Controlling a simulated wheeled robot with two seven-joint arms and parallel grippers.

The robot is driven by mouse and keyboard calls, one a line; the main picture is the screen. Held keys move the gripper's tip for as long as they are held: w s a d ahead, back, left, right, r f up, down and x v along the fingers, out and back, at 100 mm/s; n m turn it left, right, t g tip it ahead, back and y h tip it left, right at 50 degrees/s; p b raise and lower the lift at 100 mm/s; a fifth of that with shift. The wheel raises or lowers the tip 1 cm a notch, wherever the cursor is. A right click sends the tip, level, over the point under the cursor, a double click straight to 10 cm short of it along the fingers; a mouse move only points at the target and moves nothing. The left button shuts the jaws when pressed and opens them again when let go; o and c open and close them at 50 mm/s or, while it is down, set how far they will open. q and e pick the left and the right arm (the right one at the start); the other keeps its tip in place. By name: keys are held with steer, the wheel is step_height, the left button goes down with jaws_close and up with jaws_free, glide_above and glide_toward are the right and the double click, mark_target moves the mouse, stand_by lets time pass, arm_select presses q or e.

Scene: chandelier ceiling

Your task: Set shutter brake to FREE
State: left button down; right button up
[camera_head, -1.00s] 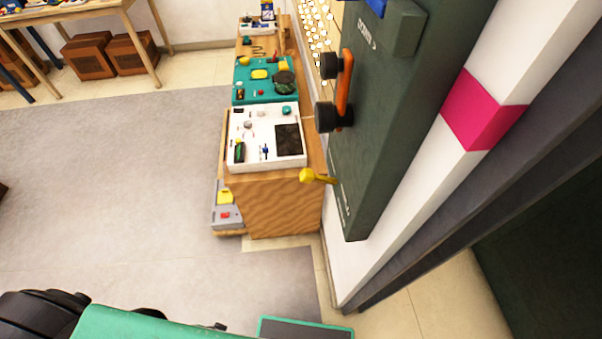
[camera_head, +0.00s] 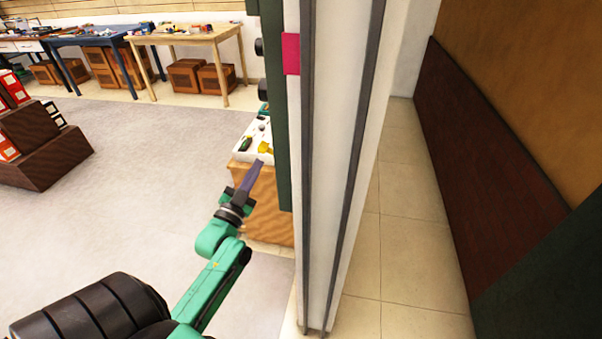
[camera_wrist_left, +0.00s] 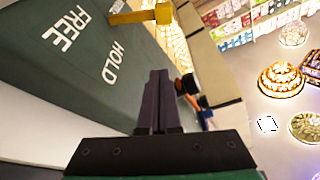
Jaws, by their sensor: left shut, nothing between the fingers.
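The dark green control box shows edge-on in the head view (camera_head: 280,130) and from close by in the left wrist view (camera_wrist_left: 90,75). White words FREE (camera_wrist_left: 66,30) and HOLD (camera_wrist_left: 113,63) are on its face. A yellow lever (camera_wrist_left: 135,17) sticks out from the box at the top of the wrist view, nearer HOLD than FREE; its exact setting is unclear. My left gripper (camera_head: 260,166) is beside the box, its dark fingers shut and empty. In the wrist view the fingertips (camera_wrist_left: 158,75) are apart from the lever. My right gripper is not in view.
A white wall end with dark rails (camera_head: 335,150) stands right of the box. A wooden cabinet (camera_head: 265,200) with a white panel on top (camera_head: 250,145) stands behind the gripper. Tables with boxes below line the back.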

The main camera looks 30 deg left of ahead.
mark_target(264, 148)
arm_select(q)
steer(key=w+a, duration=0.1)
steer(key=w, duration=0.2)
steer(key=w+a+p, duration=0.1)
steer(key=w, duration=0.2)
steer(key=w+a, duration=0.2)
steer(key=w, duration=0.1)
steer(key=shift+w+r, duration=0.2)
steer(key=shift+r, duration=0.05)
steer(key=shift+s+a+f, duration=0.15)
steer(key=shift+a+f, duration=0.1)
steer(key=shift+f, duration=0.2)
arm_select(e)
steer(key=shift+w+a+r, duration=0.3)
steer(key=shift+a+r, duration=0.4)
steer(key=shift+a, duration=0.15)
